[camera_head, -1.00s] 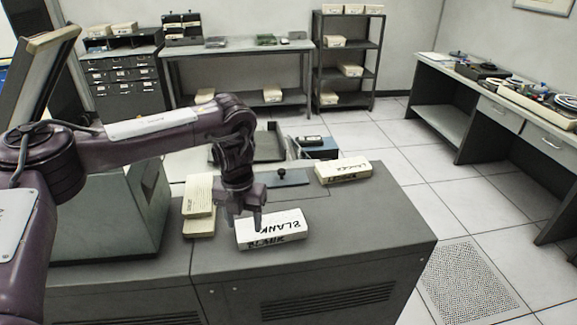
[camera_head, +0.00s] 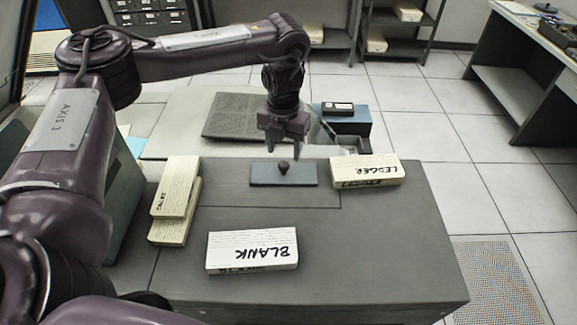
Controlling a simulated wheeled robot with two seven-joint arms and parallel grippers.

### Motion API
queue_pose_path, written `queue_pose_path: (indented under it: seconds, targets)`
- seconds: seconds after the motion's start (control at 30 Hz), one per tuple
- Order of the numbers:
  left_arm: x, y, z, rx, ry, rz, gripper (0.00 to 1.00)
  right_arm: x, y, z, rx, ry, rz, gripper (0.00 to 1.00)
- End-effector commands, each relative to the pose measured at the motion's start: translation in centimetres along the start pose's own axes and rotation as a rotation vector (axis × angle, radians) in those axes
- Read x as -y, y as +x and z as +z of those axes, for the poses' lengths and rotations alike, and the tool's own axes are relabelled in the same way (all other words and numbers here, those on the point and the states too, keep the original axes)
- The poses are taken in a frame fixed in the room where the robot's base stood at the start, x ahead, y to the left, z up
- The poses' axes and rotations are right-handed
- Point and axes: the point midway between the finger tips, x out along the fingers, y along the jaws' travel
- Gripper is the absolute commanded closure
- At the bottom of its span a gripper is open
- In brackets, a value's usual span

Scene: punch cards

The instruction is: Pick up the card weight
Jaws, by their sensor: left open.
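The card weight (camera_head: 284,175) is a flat blue-grey plate with a small dark round knob on top. It lies on the grey cabinet top (camera_head: 330,230), near its back edge. My left gripper (camera_head: 284,152) points down, its two fingers apart and empty. In the picture it is just above and behind the knob; I cannot tell the exact height gap. My right gripper does not show.
A card box marked LEDGER (camera_head: 367,172) lies close to the right of the weight. A box marked BLANK (camera_head: 252,250) lies in front. Two stacked boxes (camera_head: 175,200) are at the left. A blue box with a black item (camera_head: 343,120) stands behind.

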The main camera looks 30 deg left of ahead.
Motion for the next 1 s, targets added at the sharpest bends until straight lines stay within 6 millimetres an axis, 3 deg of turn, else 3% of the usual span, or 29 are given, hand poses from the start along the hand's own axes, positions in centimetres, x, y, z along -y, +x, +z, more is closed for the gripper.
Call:
queue_pose_path:
  seconds: [0.17, 0.33, 0.5, 0.73, 1.0]
  targets:
    - [0.0, 1.9, -0.1, -0.003, -0.001, 0.0, 0.48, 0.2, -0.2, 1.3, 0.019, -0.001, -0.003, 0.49]
    - [-0.1, 4.0, -0.1, -0.004, -0.002, 0.003, 0.48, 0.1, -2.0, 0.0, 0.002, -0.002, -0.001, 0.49]
    - [-0.1, 6.2, 0.0, -0.002, -0.002, 0.001, 0.48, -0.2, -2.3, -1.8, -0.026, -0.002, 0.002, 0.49]
    - [-0.1, 6.5, 0.0, 0.0, -0.002, 0.001, 0.48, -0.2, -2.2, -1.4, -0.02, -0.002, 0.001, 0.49]
    - [-0.1, 6.5, 0.0, 0.0, -0.002, 0.001, 0.81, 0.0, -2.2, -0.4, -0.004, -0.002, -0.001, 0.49]
